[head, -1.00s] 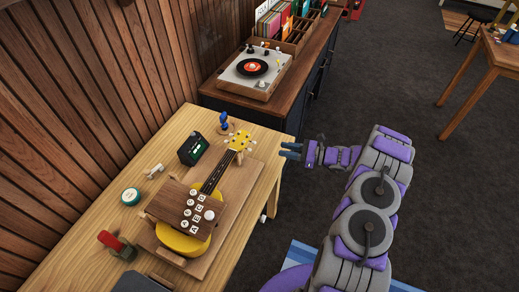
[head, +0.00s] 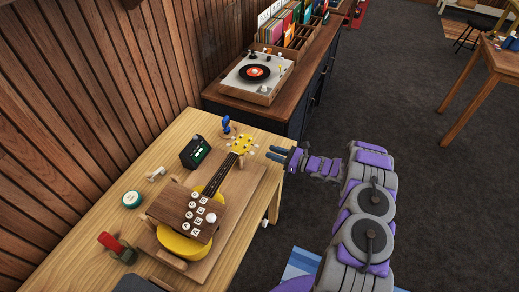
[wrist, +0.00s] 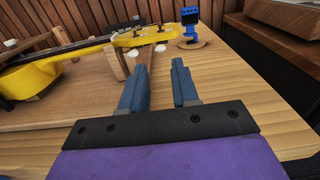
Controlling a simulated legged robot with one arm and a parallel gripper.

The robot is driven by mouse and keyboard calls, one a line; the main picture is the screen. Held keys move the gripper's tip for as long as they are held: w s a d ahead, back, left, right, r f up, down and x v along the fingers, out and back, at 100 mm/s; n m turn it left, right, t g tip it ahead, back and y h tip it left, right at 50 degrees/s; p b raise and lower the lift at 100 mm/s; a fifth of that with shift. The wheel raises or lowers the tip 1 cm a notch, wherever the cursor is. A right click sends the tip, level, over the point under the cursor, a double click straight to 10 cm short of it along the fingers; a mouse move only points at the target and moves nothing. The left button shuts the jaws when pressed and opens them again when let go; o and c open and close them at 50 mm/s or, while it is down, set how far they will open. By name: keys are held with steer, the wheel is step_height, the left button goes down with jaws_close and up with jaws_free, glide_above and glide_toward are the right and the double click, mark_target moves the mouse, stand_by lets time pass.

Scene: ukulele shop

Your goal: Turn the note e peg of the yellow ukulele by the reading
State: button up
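The yellow ukulele (head: 186,243) lies on a wooden cradle board (head: 258,178) on the table. Its yellow headstock (head: 242,144) points to the back right and has white pegs on its sides. In the wrist view the headstock (wrist: 128,38) is beyond the fingers, with white pegs at its edge. A dark tuner with a green display (head: 196,152), perhaps the reading, stands left of the neck; its text is too small to read. My gripper (head: 282,157) is open and empty, just right of the headstock. Its blue fingers (wrist: 160,78) are apart and touch no peg.
A brown block with lettered knobs (head: 190,209) covers part of the ukulele body. A blue clip on a round stand (wrist: 191,25) is beyond my fingers. A turntable (head: 257,75) sits on the dark cabinet behind. Bare tabletop (wrist: 245,95) lies right of my fingers.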

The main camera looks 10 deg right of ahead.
mark_target(256, 146)
steer(key=x, duration=0.6)
steer(key=shift+w+a+b, duration=0.15)
steer(key=shift+w+b, duration=0.1)
steer(key=shift+b, duration=0.1)
steer(key=shift+c, duration=0.4)
jaws_close()
